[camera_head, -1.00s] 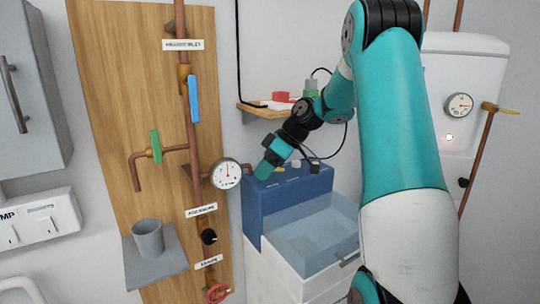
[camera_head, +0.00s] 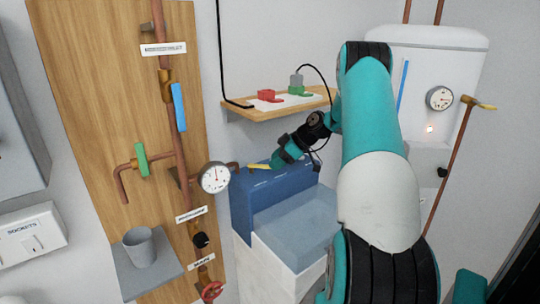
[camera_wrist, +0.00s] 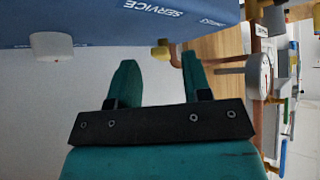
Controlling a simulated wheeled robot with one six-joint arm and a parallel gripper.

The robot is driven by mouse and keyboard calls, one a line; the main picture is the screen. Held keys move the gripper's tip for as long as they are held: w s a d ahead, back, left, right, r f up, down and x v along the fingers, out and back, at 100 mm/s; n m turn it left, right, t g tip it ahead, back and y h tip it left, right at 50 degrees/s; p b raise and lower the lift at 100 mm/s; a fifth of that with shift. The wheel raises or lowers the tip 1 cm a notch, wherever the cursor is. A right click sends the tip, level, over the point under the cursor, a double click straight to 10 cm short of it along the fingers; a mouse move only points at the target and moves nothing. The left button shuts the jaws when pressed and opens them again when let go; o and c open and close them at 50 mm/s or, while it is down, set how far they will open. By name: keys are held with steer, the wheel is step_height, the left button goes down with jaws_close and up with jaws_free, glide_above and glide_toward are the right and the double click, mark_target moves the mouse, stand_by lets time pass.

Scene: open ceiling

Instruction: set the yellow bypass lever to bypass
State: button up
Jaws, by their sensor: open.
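A yellow lever (camera_head: 259,167) lies roughly level just left of my gripper (camera_head: 276,163) in the head view, at the end of a short copper pipe beside the round gauge. In the wrist view a yellow piece (camera_wrist: 160,53) shows beyond the two green fingers of my gripper (camera_wrist: 158,80), between their tips in the picture. The fingers are apart with nothing between them. I cannot tell whether a finger touches the lever. A second yellow lever (camera_head: 481,103) sits on the copper pipe by the white boiler. No bypass label is readable.
The round gauge (camera_head: 214,177) stands close to the left of the near lever. A blue unit (camera_head: 262,202), marked SERVICE in the wrist view (camera_wrist: 157,8), lies below my gripper. A wooden shelf (camera_head: 240,112) is above. A grey cup (camera_head: 139,247) stands on a left ledge.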

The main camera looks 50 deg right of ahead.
steer(key=shift+w+a+r, duration=0.15)
steer(key=shift+w+a, duration=0.25)
steer(key=shift+w, duration=0.25)
steer(key=shift+p+x, duration=0.65)
steer(key=shift+x, duration=0.1)
steer(key=shift+c, duration=0.3)
jaws_close()
